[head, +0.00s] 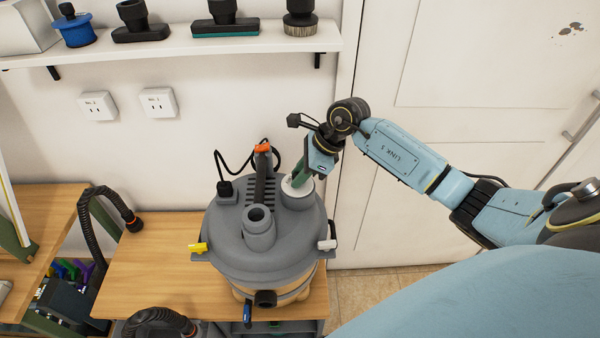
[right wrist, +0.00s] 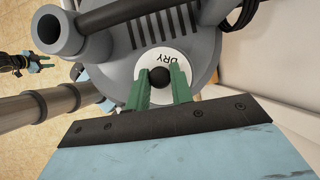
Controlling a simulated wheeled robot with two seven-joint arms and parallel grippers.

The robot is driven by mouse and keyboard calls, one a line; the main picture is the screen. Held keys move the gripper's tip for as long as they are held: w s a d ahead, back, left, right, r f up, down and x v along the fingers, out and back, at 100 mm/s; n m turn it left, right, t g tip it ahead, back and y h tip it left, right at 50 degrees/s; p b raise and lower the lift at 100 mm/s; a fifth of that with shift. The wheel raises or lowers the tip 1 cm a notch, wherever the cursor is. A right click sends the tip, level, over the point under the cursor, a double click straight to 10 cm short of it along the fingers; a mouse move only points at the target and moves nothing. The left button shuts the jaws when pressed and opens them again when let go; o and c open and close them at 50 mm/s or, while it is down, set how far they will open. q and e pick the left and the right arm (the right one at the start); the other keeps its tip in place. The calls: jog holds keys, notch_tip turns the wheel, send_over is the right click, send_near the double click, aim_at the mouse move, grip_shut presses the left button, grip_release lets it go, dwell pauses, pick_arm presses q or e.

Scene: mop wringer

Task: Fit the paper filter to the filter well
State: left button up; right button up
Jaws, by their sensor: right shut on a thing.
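A white disc marked DRY (right wrist: 172,63), with a dark round knob (right wrist: 159,76), is the visible top of what I take to be the paper filter (head: 289,191). It is at the top of the grey round filter well (head: 297,201) on the vacuum's lid; I cannot tell how deep it sits. My right gripper (head: 301,175) reaches down from above. Its green fingers, also in the right wrist view (right wrist: 160,84), are shut on the knob.
The grey vacuum (head: 228,238) stands on a wooden bench (head: 150,262). An upright hose port (head: 258,226) and an orange-tipped handle (head: 262,165) stand left of the well. A black hose (head: 88,222) lies left. A shelf (head: 180,45) with nozzles is above; the door (head: 455,160) is right.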

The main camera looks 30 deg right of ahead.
jog(key=shift+f, duration=0.15)
jog(key=o, duration=1)
jog(key=shift+o, duration=0.2)
